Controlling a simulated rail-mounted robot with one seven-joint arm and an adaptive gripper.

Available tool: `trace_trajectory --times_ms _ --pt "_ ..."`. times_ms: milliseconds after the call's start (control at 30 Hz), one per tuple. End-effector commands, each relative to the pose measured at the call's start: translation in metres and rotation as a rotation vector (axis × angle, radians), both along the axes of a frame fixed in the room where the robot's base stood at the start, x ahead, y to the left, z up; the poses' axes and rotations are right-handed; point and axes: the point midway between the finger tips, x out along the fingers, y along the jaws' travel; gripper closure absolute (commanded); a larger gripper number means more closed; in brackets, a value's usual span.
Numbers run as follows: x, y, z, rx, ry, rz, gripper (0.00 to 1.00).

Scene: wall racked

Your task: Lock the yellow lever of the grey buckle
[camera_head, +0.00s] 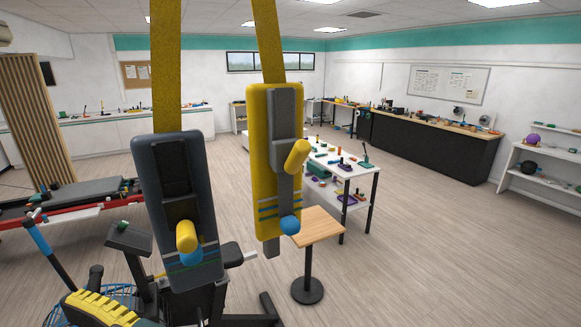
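The grey buckle (147,187) is a long dark grey body hanging at the left on a wide yellow strap (166,70), slightly tilted. Its yellow lever (187,237) is a short rounded cylinder low on its front, pointing toward me, so I see it nearly end-on. A blue round part (191,257) sits just below and partly behind this lever. Blue and green stripes cross the lower face. Whether the lever is latched I cannot tell. My gripper is not in view.
A yellow buckle (261,180) with its own yellow lever (297,157) and blue ball (290,225) hangs close on the right. Behind stand a small wooden-topped stool (314,226), a table (345,167) with small objects, and black exercise equipment (130,238). The right floor is clear.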

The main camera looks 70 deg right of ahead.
Motion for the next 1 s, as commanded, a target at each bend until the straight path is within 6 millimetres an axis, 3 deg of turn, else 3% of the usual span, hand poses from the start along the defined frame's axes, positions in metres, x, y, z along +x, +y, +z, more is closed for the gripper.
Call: trace_trajectory --times_ms 167,233,400,500,600,700,767,1000 --pt "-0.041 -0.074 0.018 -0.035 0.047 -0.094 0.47" --pt "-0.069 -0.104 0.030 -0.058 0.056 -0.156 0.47" --pt "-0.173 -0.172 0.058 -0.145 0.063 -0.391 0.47" --pt "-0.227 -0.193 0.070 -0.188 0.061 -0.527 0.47" --pt "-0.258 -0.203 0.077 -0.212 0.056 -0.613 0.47" --pt "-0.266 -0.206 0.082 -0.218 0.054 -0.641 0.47" --pt "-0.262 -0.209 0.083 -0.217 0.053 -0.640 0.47" --pt "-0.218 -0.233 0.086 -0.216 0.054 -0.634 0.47"
